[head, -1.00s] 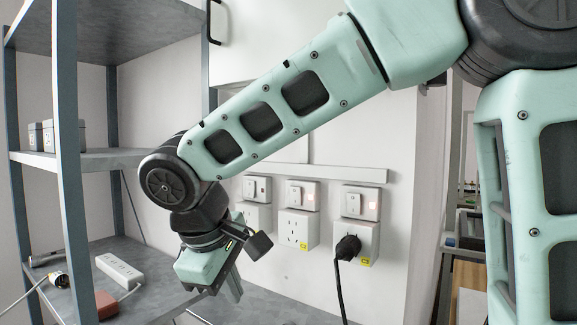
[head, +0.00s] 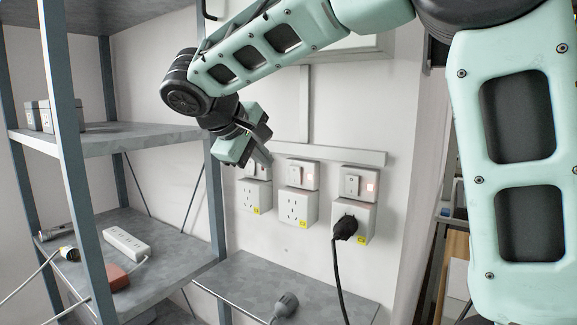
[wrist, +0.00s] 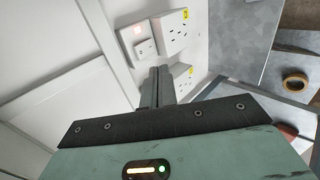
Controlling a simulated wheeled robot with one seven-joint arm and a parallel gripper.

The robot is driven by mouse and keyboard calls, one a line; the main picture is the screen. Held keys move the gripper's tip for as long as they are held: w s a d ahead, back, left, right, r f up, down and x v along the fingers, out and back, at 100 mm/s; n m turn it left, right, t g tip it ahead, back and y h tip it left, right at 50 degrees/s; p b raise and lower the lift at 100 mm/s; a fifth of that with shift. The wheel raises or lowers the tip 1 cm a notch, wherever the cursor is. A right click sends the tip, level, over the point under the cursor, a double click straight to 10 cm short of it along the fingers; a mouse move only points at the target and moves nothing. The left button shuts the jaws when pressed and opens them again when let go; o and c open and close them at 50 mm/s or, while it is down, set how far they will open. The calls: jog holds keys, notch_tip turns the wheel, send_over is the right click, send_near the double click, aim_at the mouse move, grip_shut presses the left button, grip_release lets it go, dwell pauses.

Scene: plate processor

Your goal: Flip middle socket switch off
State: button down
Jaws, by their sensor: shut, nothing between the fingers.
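The middle socket (head: 297,206) is a white outlet with a yellow tag and nothing plugged in. Its switch (head: 295,172) sits on the plate just above it, with a faint red light at its right. In the wrist view, what appears to be the middle switch (wrist: 146,47) shows clear of the fingers, its red light lit. My gripper (head: 265,159) is shut and empty, up and left of the middle switch, partly covering the left switch (head: 250,171). The fingers also show in the wrist view (wrist: 158,80). I cannot tell whether the fingertips touch anything.
The right socket holds a black plug (head: 345,227) with a hanging cable; its switch (head: 351,185) is lit. A grey shelf rack (head: 100,140) stands close at left, with a power strip (head: 127,242) on it. A grey counter (head: 250,280) with a loose plug (head: 286,304) lies below.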

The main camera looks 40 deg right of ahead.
aim_at(296, 171)
jog(key=shift+w+d+f+p, duration=0.6)
jog(key=shift+d+f, duration=0.1)
jog(key=shift+d, duration=0.75)
jog(key=shift+w+d+f+p, duration=0.45)
jog(key=shift+d+f+p, duration=0.2)
jog(key=shift+d, duration=0.8)
jog(key=shift+w+d+f+p, duration=0.6)
jog(key=shift+d+f, duration=0.1)
jog(key=shift+d, duration=0.75)
jog(key=shift+d, duration=0.1)
jog(key=shift+d+b, duration=0.35)
jog(key=shift+b, duration=0.1)
jog(key=shift+a+r, duration=0.1)
jog(key=shift+r, duration=0.05)
jog(key=shift+r+p, duration=0.1)
jog(key=shift+p, duration=0.2)
